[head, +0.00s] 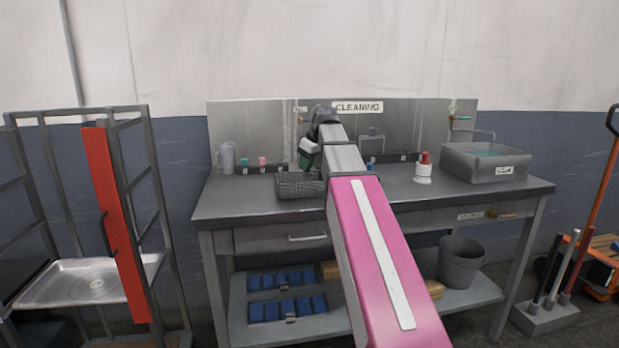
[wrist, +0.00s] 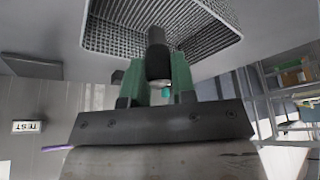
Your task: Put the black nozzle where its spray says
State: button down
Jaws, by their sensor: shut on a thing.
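My gripper (wrist: 160,68), with green fingers, is shut on a black nozzle (wrist: 156,40) in the wrist view. A small teal part shows between the fingers, near the nozzle's base. A grey mesh basket (wrist: 100,35) lies beyond the nozzle's tip; I cannot tell whether they touch. In the head view my gripper (head: 306,155) is at the back of the bench, just above the basket (head: 299,186). The nozzle is not clear there, and my arm hides part of the bench behind it.
The bench (head: 230,203) has a CLEANING sign (head: 358,106), a grey basin (head: 485,162) at right and a red-topped white bottle (head: 423,170). A jug (head: 227,158) and small teal (head: 244,161) and pink (head: 262,161) pieces stand at left. A rack (head: 105,210) stands left of the bench.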

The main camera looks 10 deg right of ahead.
jog(key=shift+w+d+f, duration=0.7)
jog(key=shift+w, duration=0.05)
jog(key=shift+f, duration=1.9)
jog(key=shift+f, duration=0.15)
jog(key=c, duration=0.9)
grip_release()
jog(key=shift+c, duration=0.2)
jog(key=v, duration=1.2)
jog(key=shift+s, duration=0.1)
